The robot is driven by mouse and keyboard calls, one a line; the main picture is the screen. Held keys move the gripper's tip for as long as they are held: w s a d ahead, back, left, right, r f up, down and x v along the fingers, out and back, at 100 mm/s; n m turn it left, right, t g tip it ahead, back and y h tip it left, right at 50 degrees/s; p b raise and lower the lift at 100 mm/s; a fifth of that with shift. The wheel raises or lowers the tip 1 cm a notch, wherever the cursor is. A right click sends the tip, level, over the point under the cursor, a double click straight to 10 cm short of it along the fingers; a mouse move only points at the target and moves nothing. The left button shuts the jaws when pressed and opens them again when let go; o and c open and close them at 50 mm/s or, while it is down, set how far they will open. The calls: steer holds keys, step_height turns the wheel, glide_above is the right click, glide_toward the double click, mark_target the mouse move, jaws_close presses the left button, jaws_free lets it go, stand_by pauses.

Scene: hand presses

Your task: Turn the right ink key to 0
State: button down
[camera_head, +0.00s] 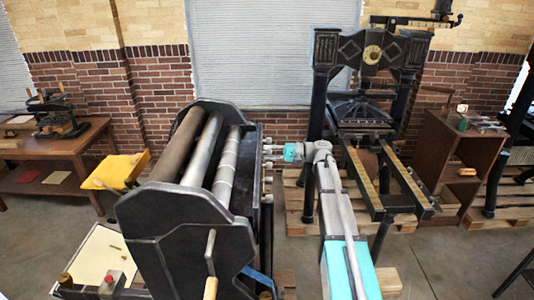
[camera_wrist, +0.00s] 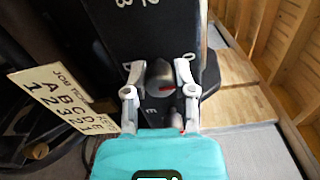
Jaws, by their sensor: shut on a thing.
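In the wrist view, my gripper (camera_wrist: 160,68) has its two pale fingers closed on either side of a dark rounded ink key (camera_wrist: 160,77). A small red mark shows on the key. The key stands out from a black panel (camera_wrist: 181,30) with white characters, some upside down or partly hidden. I cannot read which mark the key points at. In the head view, my gripper (camera_head: 274,153) reaches the right side of the black roller press (camera_head: 185,222), where several small knobs stick out. The gripped key is too small to make out there.
A cream card (camera_wrist: 62,105) with letters and numbers stands left of the key in the wrist view. In the head view, a tall hand press (camera_head: 363,110) stands on pallets behind my arm. A brown cabinet (camera_head: 447,165) is at right, a wooden table (camera_head: 62,146) at left.

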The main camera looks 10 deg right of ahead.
steer(key=shift+w+d, duration=0.1)
steer(key=shift+w, duration=0.05)
steer(key=shift+c, duration=2.2)
jaws_free()
steer(key=s+d, duration=0.2)
steer(key=d, duration=0.9)
steer(key=shift+s+d, duration=0.25)
steer(key=shift+d, duration=0.15)
steer(key=shift+a+f, duration=0.1)
